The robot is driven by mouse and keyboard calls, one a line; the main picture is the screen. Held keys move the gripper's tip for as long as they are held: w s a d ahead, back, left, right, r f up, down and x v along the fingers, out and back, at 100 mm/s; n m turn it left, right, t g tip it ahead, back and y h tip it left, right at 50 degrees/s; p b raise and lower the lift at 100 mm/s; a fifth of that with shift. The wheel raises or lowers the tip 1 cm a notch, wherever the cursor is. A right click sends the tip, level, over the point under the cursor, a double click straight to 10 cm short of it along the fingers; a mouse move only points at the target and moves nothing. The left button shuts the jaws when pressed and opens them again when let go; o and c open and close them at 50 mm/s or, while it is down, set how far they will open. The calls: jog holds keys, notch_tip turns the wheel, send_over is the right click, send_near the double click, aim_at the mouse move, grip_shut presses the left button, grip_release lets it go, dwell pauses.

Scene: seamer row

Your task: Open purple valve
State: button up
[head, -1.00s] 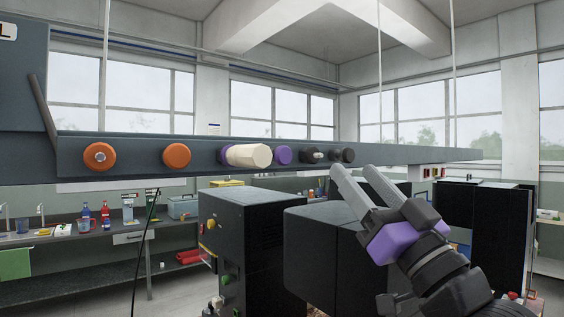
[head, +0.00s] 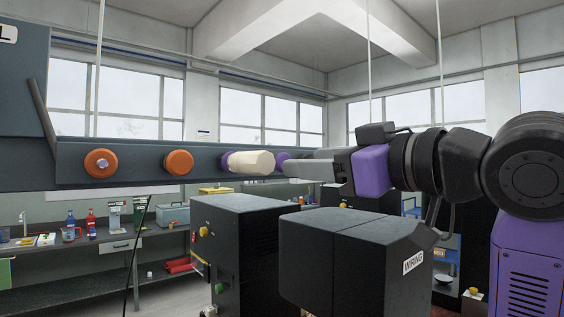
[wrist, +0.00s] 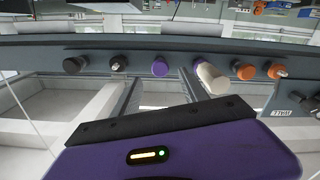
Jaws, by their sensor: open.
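A row of knobs sits on the dark rail. A short purple knob (head: 281,158) shows partly in the head view, right of a cream cylinder (head: 252,162) with a purple base (head: 226,162). In the wrist view the purple knob (wrist: 160,67) is clear, between black knobs and the cream cylinder (wrist: 211,78). My gripper (head: 288,168) is open and points left, its fingertips overlapping the purple knob's right side in the head view. I cannot tell whether they touch it. The black knobs are hidden behind my gripper in the head view.
Two orange knobs (head: 101,163) (head: 178,162) lie left along the rail (head: 135,155). Dark machine boxes (head: 345,240) stand below my gripper. A workbench (head: 80,246) with bottles is at the back left. The space in front of the rail's left part looks clear.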

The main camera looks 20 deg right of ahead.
aim_at(279, 163)
jog(key=p+x, duration=0.1)
jog(key=x, duration=0.6)
jog(key=shift+w+a+f+p, duration=0.1)
jog(key=shift+w+p, duration=0.15)
jog(key=shift+p, duration=0.15)
jog(key=shift+c, duration=0.2)
jog(key=c, duration=1.1)
